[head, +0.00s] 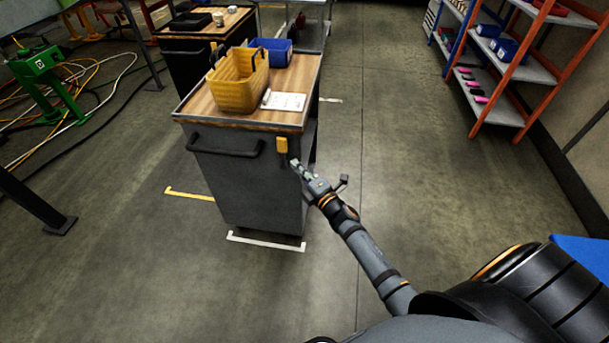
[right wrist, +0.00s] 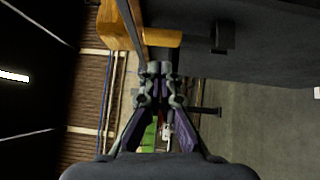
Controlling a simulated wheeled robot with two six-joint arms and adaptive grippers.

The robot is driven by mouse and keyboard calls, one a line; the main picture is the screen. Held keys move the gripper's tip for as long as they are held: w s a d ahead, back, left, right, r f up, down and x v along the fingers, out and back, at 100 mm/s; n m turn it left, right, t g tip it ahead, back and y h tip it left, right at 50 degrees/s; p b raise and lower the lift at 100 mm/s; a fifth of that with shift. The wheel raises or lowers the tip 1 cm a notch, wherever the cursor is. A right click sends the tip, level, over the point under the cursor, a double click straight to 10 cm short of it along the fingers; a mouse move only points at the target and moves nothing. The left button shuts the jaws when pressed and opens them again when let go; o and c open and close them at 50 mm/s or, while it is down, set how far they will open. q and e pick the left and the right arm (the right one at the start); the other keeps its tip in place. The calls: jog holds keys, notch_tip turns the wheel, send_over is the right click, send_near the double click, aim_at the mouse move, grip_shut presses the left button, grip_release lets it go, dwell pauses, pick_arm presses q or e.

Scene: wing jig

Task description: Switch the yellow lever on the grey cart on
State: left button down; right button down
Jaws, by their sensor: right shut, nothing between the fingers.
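The yellow lever (head: 282,146) is on the near face of the grey cart (head: 235,185), close to its top right corner. It looks upright in the head view. My right gripper (head: 296,163) is shut and empty, just below and to the right of the lever. In the right wrist view, the closed fingertips (right wrist: 161,69) are just below a yellow-orange part (right wrist: 162,38) that looks like the lever. I cannot tell whether they touch it. My left gripper is out of view.
A black handle (head: 225,149) is left of the lever. On the cart's wooden top are a yellow basket (head: 238,88), a blue bin (head: 274,50) and a white sheet (head: 283,101). An orange-framed shelf (head: 503,67) stands at the right. The floor between is clear.

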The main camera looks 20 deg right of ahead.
jog(key=shift+v, duration=2.4)
jog(key=shift+f, duration=0.1)
jog(key=s+d+f+m+g+h+p, duration=0.1)
jog(key=s+d+f+m+g+h, duration=0.2)
jog(key=s+f+m, duration=0.7)
jog(key=s+d+f+m+g+h+p, duration=0.1)
jog(key=s+d+f+g+p, duration=0.3)
jog(key=f, duration=1.2)
jog(key=s+a+f+m+g, duration=0.1)
jog(key=s+f+m+g, duration=0.2)
jog(key=s, duration=0.7)
jog(key=s+a+f+m+g, duration=0.1)
jog(key=s+f+m+g, duration=0.2)
jog(key=s+f, duration=0.4)
jog(key=s+a+f+m+g, duration=0.1)
jog(key=s+f+m+g, duration=0.2)
jog(key=s, duration=1)
notch_tip(320, 180, down, 3)
jog(key=shift+s+r+m+g, duration=0.2)
jog(key=shift+s+m+g, duration=0.2)
jog(key=shift+g, duration=0.1)
